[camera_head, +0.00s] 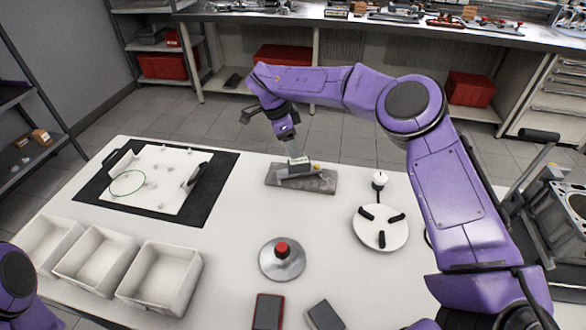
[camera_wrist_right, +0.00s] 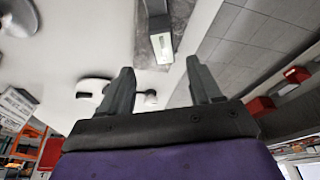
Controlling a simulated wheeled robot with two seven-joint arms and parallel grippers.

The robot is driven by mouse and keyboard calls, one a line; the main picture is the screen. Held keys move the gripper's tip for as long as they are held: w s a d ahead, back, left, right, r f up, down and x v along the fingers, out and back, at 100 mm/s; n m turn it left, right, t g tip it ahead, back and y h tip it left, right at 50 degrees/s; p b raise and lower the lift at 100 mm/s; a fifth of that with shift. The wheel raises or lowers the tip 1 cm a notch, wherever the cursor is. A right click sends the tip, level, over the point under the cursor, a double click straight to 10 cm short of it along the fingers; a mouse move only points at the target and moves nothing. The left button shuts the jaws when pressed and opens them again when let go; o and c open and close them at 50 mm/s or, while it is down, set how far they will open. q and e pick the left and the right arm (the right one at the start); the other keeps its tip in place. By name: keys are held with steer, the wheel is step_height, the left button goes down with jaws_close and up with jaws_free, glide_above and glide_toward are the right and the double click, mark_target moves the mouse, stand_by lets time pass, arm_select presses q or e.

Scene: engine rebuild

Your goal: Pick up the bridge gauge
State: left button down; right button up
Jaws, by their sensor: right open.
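What looks like the bridge gauge (camera_head: 298,166) is a small pale block with a darker bar at its foot. It sits on a flat grey plate (camera_head: 322,183) at the back middle of the white table. In the right wrist view the gauge (camera_wrist_right: 162,46) shows a pale face with a small dark window, ahead of the fingertips. My right gripper (camera_wrist_right: 158,70) is open, its two fingers apart and nothing between them. In the head view it (camera_head: 291,150) hangs just above the gauge and hides part of its top. My left gripper is out of view.
A white tray on a black mat (camera_head: 207,195) lies at left. Several white bins (camera_head: 160,280) line the front left. A grey disc with a red knob (camera_head: 282,260) and a round white stand (camera_head: 381,240) are nearer me. An engine block (camera_head: 565,220) stands at right.

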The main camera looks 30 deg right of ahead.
mark_target(298, 160)
steer(key=x, duration=0.3)
steer(key=p+x, duration=0.1)
steer(key=shift+w+d+f, duration=0.15)
steer(key=shift+w+f, duration=0.2)
steer(key=shift+f, duration=0.05)
steer(key=shift+s+d+f, duration=0.1)
steer(key=shift+s+f, duration=0.1)
steer(key=shift+f, duration=0.1)
steer(key=shift+s+f+p, duration=0.15)
steer(key=shift+f+p, duration=0.2)
steer(key=p+x, duration=0.1)
steer(key=x, duration=0.3)
steer(key=shift+w+f, duration=0.15)
steer(key=shift+w, duration=0.1)
steer(key=shift+d+f, duration=0.2)
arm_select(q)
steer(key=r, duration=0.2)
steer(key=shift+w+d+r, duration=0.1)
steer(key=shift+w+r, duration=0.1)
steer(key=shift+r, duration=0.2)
arm_select(e)
steer(key=shift+s, duration=0.15)
steer(key=shift+c, duration=0.3)
steer(key=c, duration=1)
steer(key=shift+r, duration=0.1)
jaws_close()
steer(key=shift+r, duration=0.1)
